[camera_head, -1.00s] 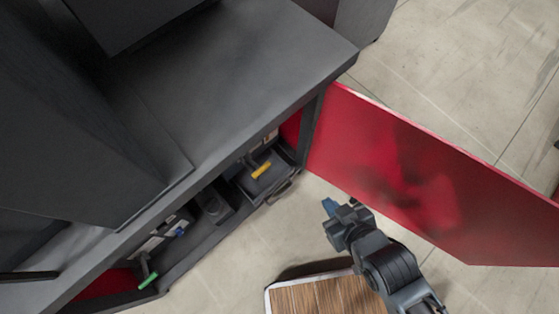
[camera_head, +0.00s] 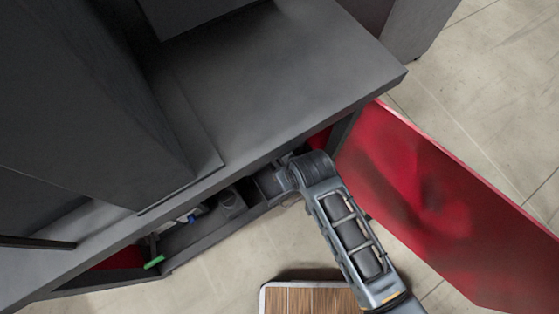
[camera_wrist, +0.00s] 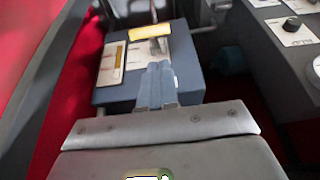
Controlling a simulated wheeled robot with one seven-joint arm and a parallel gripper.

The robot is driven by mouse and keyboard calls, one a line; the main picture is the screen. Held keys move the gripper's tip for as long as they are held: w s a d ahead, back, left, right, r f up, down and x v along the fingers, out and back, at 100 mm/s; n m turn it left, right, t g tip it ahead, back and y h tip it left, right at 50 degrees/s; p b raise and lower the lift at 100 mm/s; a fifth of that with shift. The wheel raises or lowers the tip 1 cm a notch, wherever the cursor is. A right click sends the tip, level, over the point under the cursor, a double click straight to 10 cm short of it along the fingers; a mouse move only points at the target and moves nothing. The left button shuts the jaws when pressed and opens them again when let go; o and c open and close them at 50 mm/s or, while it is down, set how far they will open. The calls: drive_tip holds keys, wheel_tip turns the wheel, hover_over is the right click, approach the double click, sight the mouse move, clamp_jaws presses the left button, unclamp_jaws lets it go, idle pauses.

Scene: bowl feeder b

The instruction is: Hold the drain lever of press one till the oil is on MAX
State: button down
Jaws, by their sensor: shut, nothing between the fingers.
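My gripper (camera_wrist: 158,68) is shut and empty in the wrist view. Its blue fingers point over a blue-grey box (camera_wrist: 192,75) inside the cabinet. In the head view my arm reaches into the open cabinet and hides the gripper and the yellow handle. A green handle (camera_head: 154,262) shows at the cabinet's left end.
A red door (camera_head: 440,195) stands open on the right of the dark cabinet (camera_head: 290,75). A small blue part (camera_head: 192,219) sits inside, left of my arm. In the wrist view a black knob (camera_wrist: 292,24) is at the right. A wooden board (camera_head: 305,299) lies on the floor.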

drive_tip(key=b+x, duration=0.2)
drive_tip(key=x, duration=0.8)
idle(0.5)
